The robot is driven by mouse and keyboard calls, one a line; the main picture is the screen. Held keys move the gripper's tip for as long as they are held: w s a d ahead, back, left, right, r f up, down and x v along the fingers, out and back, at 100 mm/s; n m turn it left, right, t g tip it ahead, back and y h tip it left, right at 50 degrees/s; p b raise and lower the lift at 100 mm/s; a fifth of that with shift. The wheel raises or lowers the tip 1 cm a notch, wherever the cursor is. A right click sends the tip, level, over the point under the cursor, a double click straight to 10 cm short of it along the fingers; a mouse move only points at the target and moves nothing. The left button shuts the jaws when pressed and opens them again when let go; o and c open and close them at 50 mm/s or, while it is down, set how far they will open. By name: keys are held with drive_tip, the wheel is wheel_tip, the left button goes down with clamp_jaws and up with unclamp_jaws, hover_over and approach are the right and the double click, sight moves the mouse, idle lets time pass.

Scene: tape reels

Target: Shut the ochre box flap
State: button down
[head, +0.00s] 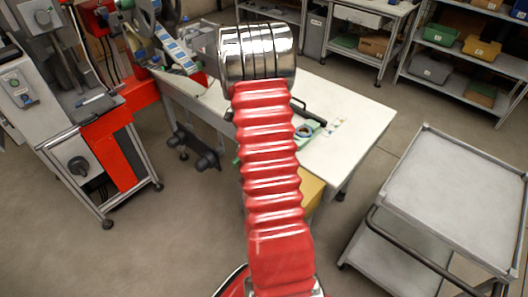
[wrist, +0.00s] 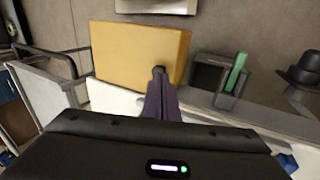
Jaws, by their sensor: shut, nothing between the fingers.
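In the wrist view an ochre panel (wrist: 138,50) stands out broad and flat beyond my gripper. It looks like the box flap, but I cannot tell flap from box body here. My gripper (wrist: 160,72) is shut and empty. Its fingertips overlap the panel's lower right part in the picture; I cannot tell whether they touch it. In the head view a patch of ochre (head: 312,190) shows at the table's near edge, mostly hidden behind my red arm. My gripper cannot be made out in the head view.
A white table (head: 350,125) carries a dark-handled tool and a small reel (head: 304,131). A grey trolley (head: 455,195) stands at right, a red-framed machine (head: 110,150) at left. In the wrist view a dark holder with a green piece (wrist: 236,72) is right of the panel.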

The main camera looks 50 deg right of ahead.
drive_tip(key=w+r, duration=0.7)
drive_tip(key=r, duration=0.1)
drive_tip(key=shift+r, duration=0.25)
idle(0.5)
drive_tip(key=s+a+r+n+t, duration=0.3)
drive_tip(key=a+n, duration=0.3)
drive_tip(key=a, duration=0.7)
drive_tip(key=s+a+r+n+t, duration=0.3)
drive_tip(key=s+a+r+n, duration=0.3)
drive_tip(key=a, duration=0.7)
drive_tip(key=s+a+r+n+t, duration=0.3)
drive_tip(key=s+a+r+n, duration=0.2)
drive_tip(key=a, duration=0.8)
drive_tip(key=shift+s+n+t, duration=0.25)
drive_tip(key=shift+n+t, duration=0.15)
drive_tip(key=shift+n, duration=0.6)
